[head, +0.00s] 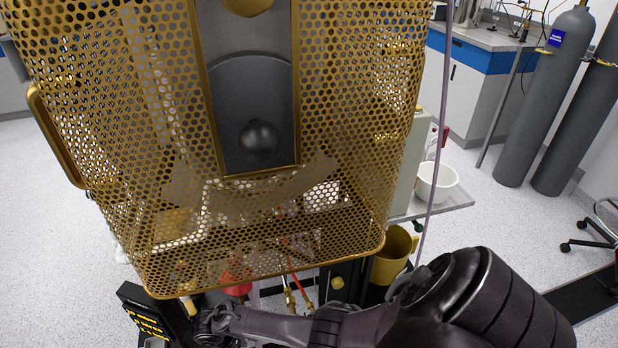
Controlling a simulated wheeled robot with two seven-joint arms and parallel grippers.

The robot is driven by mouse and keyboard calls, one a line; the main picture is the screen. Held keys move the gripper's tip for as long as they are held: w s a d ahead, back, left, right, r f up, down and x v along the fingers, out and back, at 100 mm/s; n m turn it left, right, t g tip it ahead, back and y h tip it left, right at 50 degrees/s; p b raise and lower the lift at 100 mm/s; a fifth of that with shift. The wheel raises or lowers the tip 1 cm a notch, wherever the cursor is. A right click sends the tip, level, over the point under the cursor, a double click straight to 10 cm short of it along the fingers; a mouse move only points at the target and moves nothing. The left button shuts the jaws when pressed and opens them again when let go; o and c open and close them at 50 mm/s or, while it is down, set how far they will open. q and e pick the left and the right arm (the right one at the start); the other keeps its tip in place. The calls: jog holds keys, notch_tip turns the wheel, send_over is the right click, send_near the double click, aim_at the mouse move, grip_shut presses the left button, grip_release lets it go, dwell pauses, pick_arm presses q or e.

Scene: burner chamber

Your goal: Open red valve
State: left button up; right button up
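A red part that looks like the red valve (236,275) is at the bottom of the perforated gold burner chamber (350,180), partly behind the mesh. Its lower part shows below the chamber's front rim. My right arm comes in from the lower right, and its gripper (212,324) is below the rim, just left of and below the red part. The gripper is small and dark, so I cannot tell its finger opening or whether it touches the valve. My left gripper is not in view.
A dark panel with yellow markings (148,322) stands left of my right gripper. Thin tubes (297,288) run right of the valve. A gold mug-like vessel (393,254) is near my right forearm. A white bowl (437,182) and grey gas cylinders (546,100) stand farther right.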

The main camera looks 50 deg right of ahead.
jog(key=s+f+m+y, duration=0.1)
jog(key=s+f+m, duration=0.1)
jog(key=s+f, duration=0.6)
jog(key=s+f+m+t+y, duration=0.1)
jog(key=s+f, duration=0.7)
jog(key=s, duration=0.8)
jog(key=shift+s+f+m+y+b, duration=0.3)
jog(key=shift+f+m+y, duration=0.15)
jog(key=shift+m, duration=0.55)
